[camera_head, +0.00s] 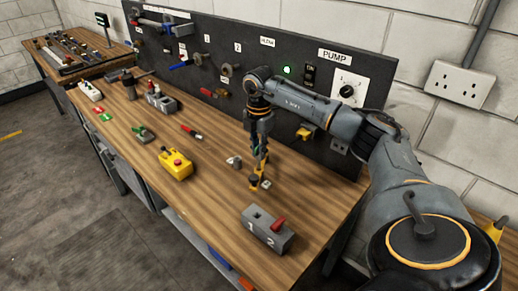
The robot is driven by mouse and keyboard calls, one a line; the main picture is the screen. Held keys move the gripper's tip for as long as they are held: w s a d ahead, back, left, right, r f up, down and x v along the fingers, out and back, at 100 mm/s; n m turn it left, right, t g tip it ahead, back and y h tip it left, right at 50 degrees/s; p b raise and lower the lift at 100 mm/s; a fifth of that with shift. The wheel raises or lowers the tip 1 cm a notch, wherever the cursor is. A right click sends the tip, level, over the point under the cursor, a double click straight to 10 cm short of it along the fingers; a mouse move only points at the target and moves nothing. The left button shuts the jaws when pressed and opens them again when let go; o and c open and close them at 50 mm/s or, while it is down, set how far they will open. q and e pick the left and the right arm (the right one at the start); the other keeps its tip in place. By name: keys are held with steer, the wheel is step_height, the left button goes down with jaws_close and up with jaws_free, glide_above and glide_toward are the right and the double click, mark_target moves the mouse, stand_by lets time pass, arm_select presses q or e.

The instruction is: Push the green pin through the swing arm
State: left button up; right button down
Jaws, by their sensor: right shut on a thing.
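My right arm comes in from the right, and its gripper (260,168) points down over the front middle of the workbench. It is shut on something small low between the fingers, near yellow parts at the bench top. I cannot make out what it is. I cannot pick out the green pin or the swing arm for certain; either may be hidden by the gripper. A small green-topped grey piece (144,134) lies on the bench to the left. My left gripper is not in view.
The wooden bench (215,190) has a grey block marked 1 and 2 with a red lever (268,232) in front, and a yellow box with a red button (176,165) to the left. Behind stands a dark panel (225,50) with switches and a PUMP label.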

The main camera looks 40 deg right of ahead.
mark_target(259, 168)
steer(key=shift+f+b, duration=0.85)
steer(key=shift+f, duration=1.1)
stand_by(0.4)
stand_by(0.8)
steer(key=shift+f, duration=0.4)
steer(key=c, duration=0.9)
jaws_free()
steer(key=shift+c, duration=0.2)
steer(key=shift+r+p, duration=2.9)
steer(key=shift+r, duration=0.65)
steer(key=shift+f, duration=0.1)
